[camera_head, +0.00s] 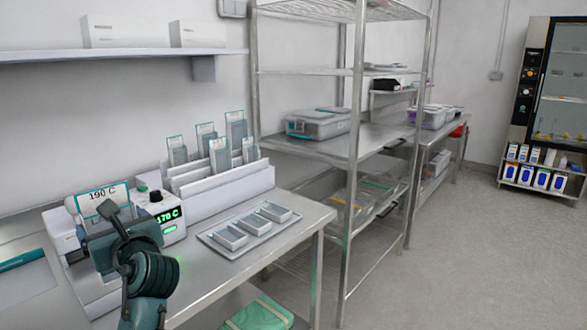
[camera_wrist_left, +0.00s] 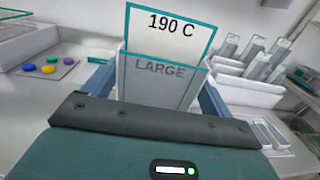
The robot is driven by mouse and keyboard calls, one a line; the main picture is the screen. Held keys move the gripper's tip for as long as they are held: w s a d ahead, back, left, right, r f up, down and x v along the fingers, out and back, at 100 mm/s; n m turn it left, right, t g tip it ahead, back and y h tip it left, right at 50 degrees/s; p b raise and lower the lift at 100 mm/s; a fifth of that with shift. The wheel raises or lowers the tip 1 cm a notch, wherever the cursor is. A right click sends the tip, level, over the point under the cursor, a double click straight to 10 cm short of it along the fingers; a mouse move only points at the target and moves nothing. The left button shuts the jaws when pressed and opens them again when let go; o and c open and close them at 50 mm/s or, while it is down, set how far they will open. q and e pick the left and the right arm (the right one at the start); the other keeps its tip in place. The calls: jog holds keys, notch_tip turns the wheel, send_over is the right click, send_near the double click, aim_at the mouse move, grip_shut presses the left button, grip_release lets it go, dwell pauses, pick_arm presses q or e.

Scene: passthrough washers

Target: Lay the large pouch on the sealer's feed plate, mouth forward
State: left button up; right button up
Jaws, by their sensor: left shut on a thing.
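The white sealer (camera_head: 172,220), with a green "170 C" display and a dark knob, is just behind and right of my gripper. White parts of it also show left of my gripper. My gripper hides much of its front, so I cannot tell whether the pouch touches the feed plate. My right gripper is not in view.
A white rack (camera_head: 225,180) of smaller pouches stands behind the sealer. A tray (camera_head: 212,238) with small metal boxes lies to the right on the bench. A teal strip (camera_head: 22,260) lies at the left.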

pick_arm(q)
jog(key=s+d+f+m+t+h+p, duration=0.1)
jog(key=s+d+f+m+t+h, duration=0.4)
jog(key=s+d+f+m+h, duration=0.4)
jog(key=s+d+f+h, duration=0.4)
jog(key=s+f, duration=0.1)
jog(key=s, duration=0.2)
jog(key=shift+s+d+p, duration=0.2)
jog(key=shift+p, duration=0.2)
